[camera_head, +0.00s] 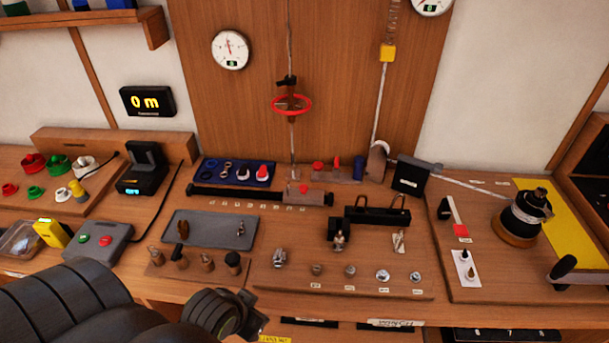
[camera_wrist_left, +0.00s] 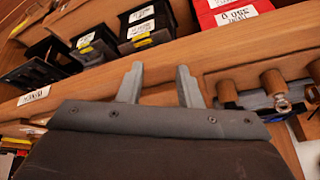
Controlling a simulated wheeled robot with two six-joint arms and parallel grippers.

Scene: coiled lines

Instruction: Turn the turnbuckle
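The turnbuckle (camera_head: 291,104) hangs on a vertical line in front of the wooden back panel. A red ring goes around it, and a black piece sits on the line just above. My left arm comes in from the lower left in the head view, low at the bench's front edge and well apart from the turnbuckle. In the left wrist view my left gripper (camera_wrist_left: 158,83) has its two fingers apart with nothing between them. The turnbuckle does not show in the wrist view. My right gripper is in neither view.
A round dial (camera_head: 230,50) and a "0 m" display (camera_head: 148,101) are left of the line. Below are a blue tray (camera_head: 237,173), a grey tray (camera_head: 210,229) and small fittings. A black spool (camera_head: 524,217) stands at right. Labelled bins (camera_wrist_left: 146,22) show in the wrist view.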

